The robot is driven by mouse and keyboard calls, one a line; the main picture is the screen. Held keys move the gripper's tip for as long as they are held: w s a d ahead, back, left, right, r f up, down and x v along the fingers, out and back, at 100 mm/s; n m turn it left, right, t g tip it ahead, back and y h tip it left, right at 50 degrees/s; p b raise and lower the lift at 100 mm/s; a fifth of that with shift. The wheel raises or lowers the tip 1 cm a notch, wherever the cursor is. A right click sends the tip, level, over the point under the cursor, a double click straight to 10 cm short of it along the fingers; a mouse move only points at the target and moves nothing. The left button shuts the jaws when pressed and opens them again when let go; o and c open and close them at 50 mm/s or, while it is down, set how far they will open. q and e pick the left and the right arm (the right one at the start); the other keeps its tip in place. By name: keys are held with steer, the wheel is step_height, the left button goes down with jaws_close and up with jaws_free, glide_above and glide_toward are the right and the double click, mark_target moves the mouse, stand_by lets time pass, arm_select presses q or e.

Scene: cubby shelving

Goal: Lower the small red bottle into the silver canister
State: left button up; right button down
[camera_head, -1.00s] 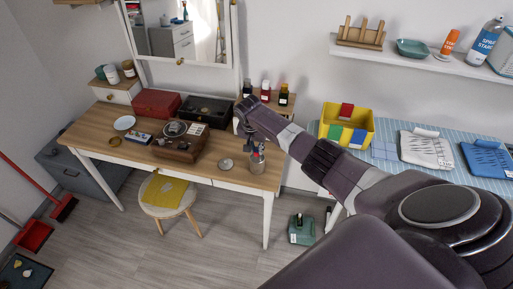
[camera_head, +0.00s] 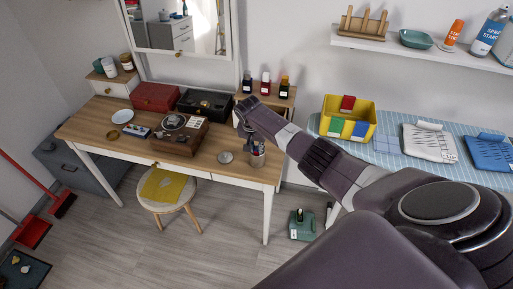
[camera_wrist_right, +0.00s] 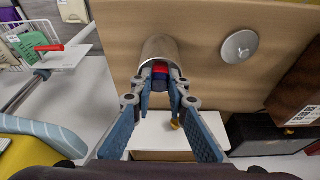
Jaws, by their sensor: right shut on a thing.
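The silver canister (camera_wrist_right: 160,47) stands on the wooden table, and its rim is seen at a slant in the right wrist view. It also shows near the table's right front corner in the head view (camera_head: 257,160). My right gripper (camera_wrist_right: 160,88) is shut on a small red bottle (camera_wrist_right: 160,71) with a dark part towards the gripper. The bottle is at the canister's mouth, with its far part hidden by the rim and fingers, so I cannot tell how deep it sits. In the head view my right gripper (camera_head: 252,143) is above the canister. My left gripper is not in view.
A round metal disc (camera_head: 225,157) lies beside the canister. A wooden box (camera_head: 180,137) and black box (camera_head: 205,103) stand further left. Several small bottles (camera_head: 265,83) stand on the raised stand behind. A yellow bin (camera_head: 330,113) is on the right.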

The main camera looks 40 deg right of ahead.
steer(key=shift+f, duration=0.15)
stand_by(0.4)
steer(key=c, duration=1.8)
jaws_free()
